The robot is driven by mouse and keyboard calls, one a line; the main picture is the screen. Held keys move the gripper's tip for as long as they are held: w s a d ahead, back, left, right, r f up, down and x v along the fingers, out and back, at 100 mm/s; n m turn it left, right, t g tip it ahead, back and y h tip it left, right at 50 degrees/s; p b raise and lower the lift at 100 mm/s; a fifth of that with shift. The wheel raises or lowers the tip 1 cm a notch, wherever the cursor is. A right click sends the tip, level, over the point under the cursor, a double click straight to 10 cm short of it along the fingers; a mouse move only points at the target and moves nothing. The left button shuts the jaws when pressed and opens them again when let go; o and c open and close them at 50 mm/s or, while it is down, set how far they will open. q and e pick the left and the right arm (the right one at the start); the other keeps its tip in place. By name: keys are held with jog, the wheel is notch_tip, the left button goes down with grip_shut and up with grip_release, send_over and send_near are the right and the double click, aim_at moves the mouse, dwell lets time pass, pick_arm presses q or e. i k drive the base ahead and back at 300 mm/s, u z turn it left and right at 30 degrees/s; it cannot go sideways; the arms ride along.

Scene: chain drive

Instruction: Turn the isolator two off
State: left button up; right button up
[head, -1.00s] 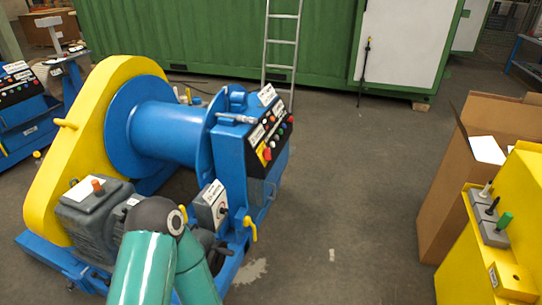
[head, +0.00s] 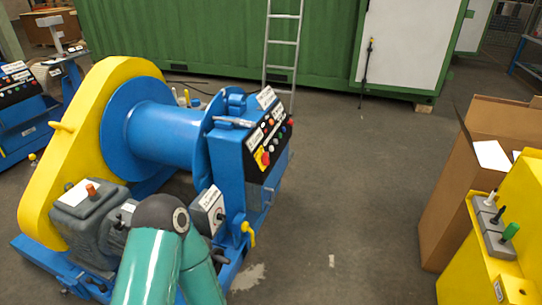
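A blue and yellow winch machine (head: 165,135) stands at left centre in the head view. Its black control panel (head: 270,142) carries several coloured buttons and a red rotary switch on a yellow plate (head: 262,158). A grey box with a dark rotary knob (head: 208,212) sits lower on the machine's front. The labels are too small to read, so I cannot tell which switch is isolator two. My teal arm crosses the bottom, in front of the machine's base and motor. Neither gripper is in view.
A yellow cabinet (head: 500,255) with small levers and an open cardboard box (head: 450,195) stand at right. A ladder (head: 283,45) leans on the green container (head: 200,40) behind. Another blue machine (head: 20,120) is at far left. The floor between winch and box is clear.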

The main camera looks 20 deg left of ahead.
aim_at(265, 158)
jog(key=i, duration=1.85)
jog(key=z, duration=1.45)
jog(key=i, duration=0.1)
jog(key=u, duration=3.15)
jog(key=k, duration=0.8)
jog(key=u, duration=0.15)
jog(key=i, duration=0.8)
jog(key=z, duration=0.1)
